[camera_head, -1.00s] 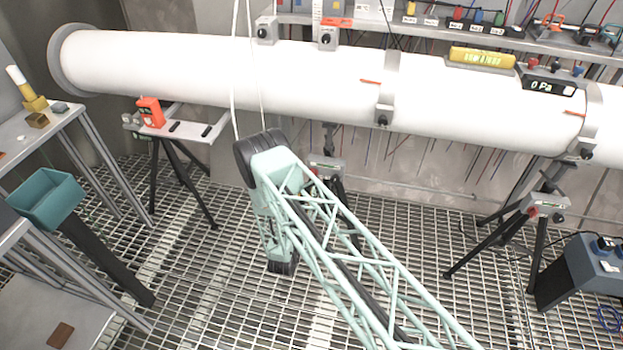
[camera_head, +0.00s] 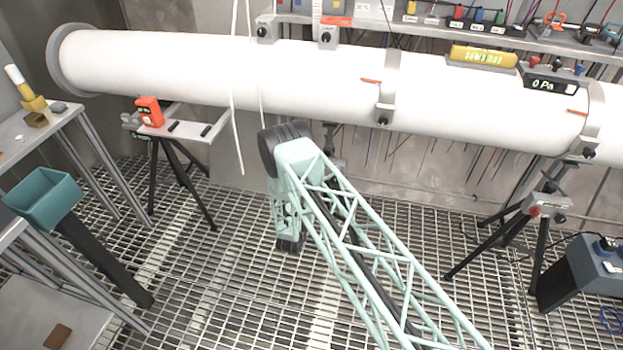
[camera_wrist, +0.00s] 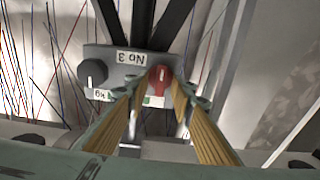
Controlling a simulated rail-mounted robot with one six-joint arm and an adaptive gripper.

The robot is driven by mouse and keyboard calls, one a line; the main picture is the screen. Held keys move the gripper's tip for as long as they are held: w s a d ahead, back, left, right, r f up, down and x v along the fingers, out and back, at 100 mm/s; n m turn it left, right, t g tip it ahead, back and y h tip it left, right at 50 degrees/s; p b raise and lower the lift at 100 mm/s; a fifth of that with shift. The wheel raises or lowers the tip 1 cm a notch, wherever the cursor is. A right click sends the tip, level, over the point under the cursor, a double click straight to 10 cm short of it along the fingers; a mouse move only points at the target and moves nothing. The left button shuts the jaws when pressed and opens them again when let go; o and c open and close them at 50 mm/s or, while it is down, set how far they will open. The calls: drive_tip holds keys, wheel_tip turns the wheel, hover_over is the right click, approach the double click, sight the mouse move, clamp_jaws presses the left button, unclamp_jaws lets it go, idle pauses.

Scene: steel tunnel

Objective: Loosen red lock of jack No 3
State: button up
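In the wrist view, jack No 3 (camera_wrist: 128,62) shows as a grey box with an upside-down "No 3" label. Its red lock (camera_wrist: 160,79) is at the right of the box, and a black knob (camera_wrist: 92,72) is at the left. My gripper (camera_wrist: 158,92) is open, its two yellow-padded fingers pointing at the jack. The red lock appears between the fingertips; I cannot tell whether they touch it. In the head view, only part of jack No 3's stand (camera_head: 331,140) shows behind my arm, and my gripper is hidden.
A long white pipe (camera_head: 230,72) runs above the jacks. Another tripod jack (camera_head: 545,207) stands to the right, near a dark blue-grey box (camera_head: 580,272). A stand with an orange device (camera_head: 150,112) is at left. White cables (camera_head: 238,130) hang beside my arm. Grating floor is open around it.

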drive_tip(key=shift+c, duration=0.7)
clamp_jaws()
drive_tip(key=shift+n, duration=0.5)
drive_tip(key=shift+a+f+n+b, duration=0.15)
drive_tip(key=shift+n+b, duration=1.2)
drive_tip(key=shift+n, duration=2.3)
drive_tip(key=shift+a+f+n+b, duration=0.1)
drive_tip(key=shift+n+b, duration=1.2)
drive_tip(key=shift+n, duration=2.35)
